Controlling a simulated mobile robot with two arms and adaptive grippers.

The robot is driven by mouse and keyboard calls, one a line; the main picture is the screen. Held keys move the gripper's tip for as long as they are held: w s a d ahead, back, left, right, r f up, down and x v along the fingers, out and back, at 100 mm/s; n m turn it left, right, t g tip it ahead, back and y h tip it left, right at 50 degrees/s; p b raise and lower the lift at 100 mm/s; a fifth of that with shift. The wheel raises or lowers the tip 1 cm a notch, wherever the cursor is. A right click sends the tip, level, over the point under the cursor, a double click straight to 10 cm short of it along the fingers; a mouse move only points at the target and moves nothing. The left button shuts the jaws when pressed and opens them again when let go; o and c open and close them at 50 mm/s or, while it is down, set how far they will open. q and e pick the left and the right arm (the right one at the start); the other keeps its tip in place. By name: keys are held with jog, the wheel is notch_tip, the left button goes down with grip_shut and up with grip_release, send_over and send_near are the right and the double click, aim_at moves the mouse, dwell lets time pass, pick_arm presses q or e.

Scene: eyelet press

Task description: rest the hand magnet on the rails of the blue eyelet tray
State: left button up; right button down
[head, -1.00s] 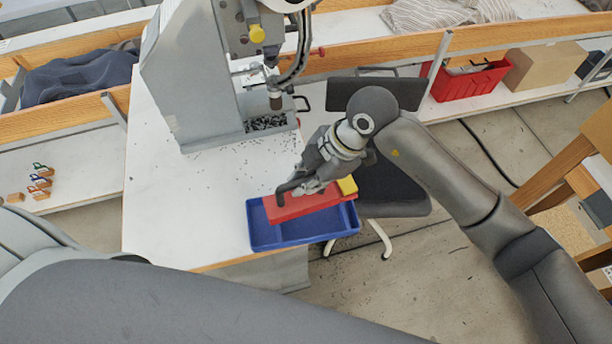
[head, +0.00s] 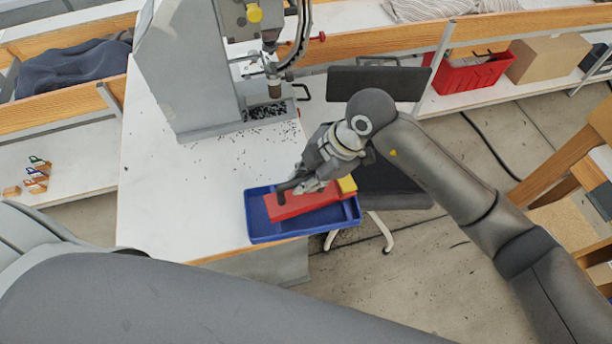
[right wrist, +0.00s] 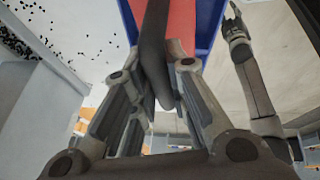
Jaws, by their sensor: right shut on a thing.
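The hand magnet is a red bar (head: 292,206) with a yellow end block (head: 347,185) and a dark handle. My right gripper (head: 303,186) is shut on the handle, which also shows between the fingers in the right wrist view (right wrist: 154,45). The magnet is over the blue eyelet tray (head: 262,236), roughly in line with it. I cannot tell whether it touches the rails, as the magnet and gripper hide them. In the right wrist view, the tray's blue edge (right wrist: 207,30) shows beside the red bar. My left gripper (right wrist: 236,28) shows small there, its opening unclear.
The grey eyelet press (head: 190,75) stands on the white table (head: 165,190) behind the tray, with dark eyelets scattered around its base. A dark chair (head: 385,84) is beyond the table's right edge. A red bin (head: 468,72) stands on a shelf behind. The table's left part is clear.

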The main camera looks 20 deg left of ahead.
jog(key=shift+f+b, duration=0.3)
jog(key=shift+f, duration=0.1)
